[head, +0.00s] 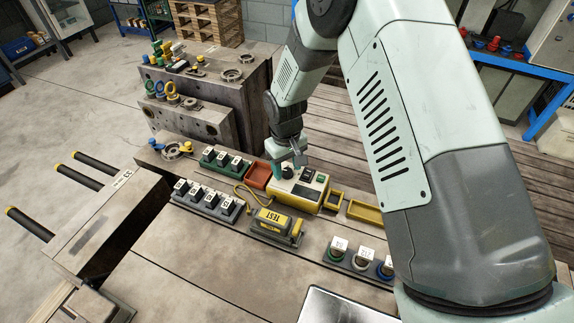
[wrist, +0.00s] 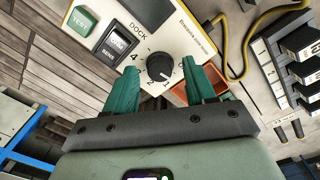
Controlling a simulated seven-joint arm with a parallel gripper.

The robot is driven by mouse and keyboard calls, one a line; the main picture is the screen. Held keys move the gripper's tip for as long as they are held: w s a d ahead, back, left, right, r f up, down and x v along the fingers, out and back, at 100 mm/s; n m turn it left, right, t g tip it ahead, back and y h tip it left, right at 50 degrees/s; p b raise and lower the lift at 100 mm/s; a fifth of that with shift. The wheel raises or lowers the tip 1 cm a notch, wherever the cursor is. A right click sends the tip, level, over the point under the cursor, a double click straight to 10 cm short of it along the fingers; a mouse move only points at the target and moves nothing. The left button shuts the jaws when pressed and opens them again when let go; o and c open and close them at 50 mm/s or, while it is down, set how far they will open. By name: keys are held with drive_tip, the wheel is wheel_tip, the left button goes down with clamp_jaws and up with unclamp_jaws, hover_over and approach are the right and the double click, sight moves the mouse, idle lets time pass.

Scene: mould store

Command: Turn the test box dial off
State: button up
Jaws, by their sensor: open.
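The test box (head: 310,197) is a white and yellow unit on the bench in the head view; its white face (wrist: 185,40) fills the top middle of the wrist view. The dial (wrist: 159,66) is a round black knob with a white pointer mark and printed numbers around it. The mark points down and right in the wrist view; its exact setting is hard to read. My gripper (wrist: 160,88) is open, its two green fingers on either side of the dial with visible gaps.
A green button (wrist: 82,21) and a black rocker switch (wrist: 117,42) sit beside the dial. A yellow cable (head: 240,192) leads to a yellow TEST unit (head: 272,222). A red tray (head: 257,175), yellow trays (head: 365,212) and block racks (head: 207,203) crowd the box.

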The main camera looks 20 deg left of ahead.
sight(286, 171)
wheel_tip(286, 171, up, 11)
idle(0.4)
drive_tip(key=shift+s+a+f, duration=0.1)
drive_tip(key=s+d+r+m+t, duration=0.25)
drive_tip(key=d+r+m, duration=0.25)
drive_tip(key=d+r, duration=1.4)
drive_tip(key=s+d+r+m+t, duration=0.1)
drive_tip(key=s+d+r+m, duration=0.2)
drive_tip(key=s+d, duration=0.3)
drive_tip(key=s+d+r+m+t, duration=0.2)
drive_tip(key=s+d+r, duration=0.3)
drive_tip(key=s, duration=0.6)
drive_tip(key=shift+d+r+m, duration=0.3)
drive_tip(key=shift+d+m, duration=0.1)
drive_tip(key=shift+d, duration=0.6)
drive_tip(key=shift+s, duration=0.1)
